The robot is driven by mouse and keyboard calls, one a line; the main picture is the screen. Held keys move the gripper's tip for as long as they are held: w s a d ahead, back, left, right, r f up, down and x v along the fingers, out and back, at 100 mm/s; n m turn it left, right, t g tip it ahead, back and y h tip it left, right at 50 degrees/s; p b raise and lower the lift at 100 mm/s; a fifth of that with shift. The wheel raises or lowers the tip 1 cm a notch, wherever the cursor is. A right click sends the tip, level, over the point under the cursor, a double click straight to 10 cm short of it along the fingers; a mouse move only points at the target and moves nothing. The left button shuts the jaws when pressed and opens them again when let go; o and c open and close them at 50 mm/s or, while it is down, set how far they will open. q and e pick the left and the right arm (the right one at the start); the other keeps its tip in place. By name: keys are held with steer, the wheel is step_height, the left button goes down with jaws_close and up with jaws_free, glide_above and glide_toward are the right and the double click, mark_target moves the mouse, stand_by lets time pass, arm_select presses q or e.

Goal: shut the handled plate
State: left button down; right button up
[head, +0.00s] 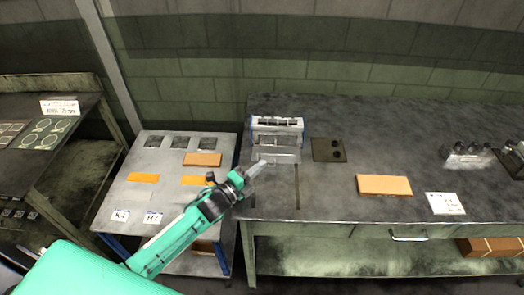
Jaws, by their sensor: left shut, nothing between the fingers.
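A small grey and white machine with blue sides (289,124) stands near the left end of the dark workbench. A pale grey plate (285,157) lies low at its front, apparently folded down and open. I cannot make out its handle clearly. My left gripper (259,167), at the end of a green and black arm, is shut and empty. Its tips are at the plate's front left corner in the picture. I cannot tell whether they touch it. My right gripper is not in view.
A lower grey table (135,185) with orange pieces stands to the left, under my left arm.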

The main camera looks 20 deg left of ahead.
mark_target(262, 142)
arm_select(q)
steer(key=w, duration=0.2)
steer(key=w+r+p, duration=0.1)
steer(key=shift+w, duration=0.4)
steer(key=shift+w+a+p, duration=0.3)
steer(key=shift+w+p, duration=0.05)
steer(key=shift+w, duration=0.25)
steer(key=shift+f, duration=0.1)
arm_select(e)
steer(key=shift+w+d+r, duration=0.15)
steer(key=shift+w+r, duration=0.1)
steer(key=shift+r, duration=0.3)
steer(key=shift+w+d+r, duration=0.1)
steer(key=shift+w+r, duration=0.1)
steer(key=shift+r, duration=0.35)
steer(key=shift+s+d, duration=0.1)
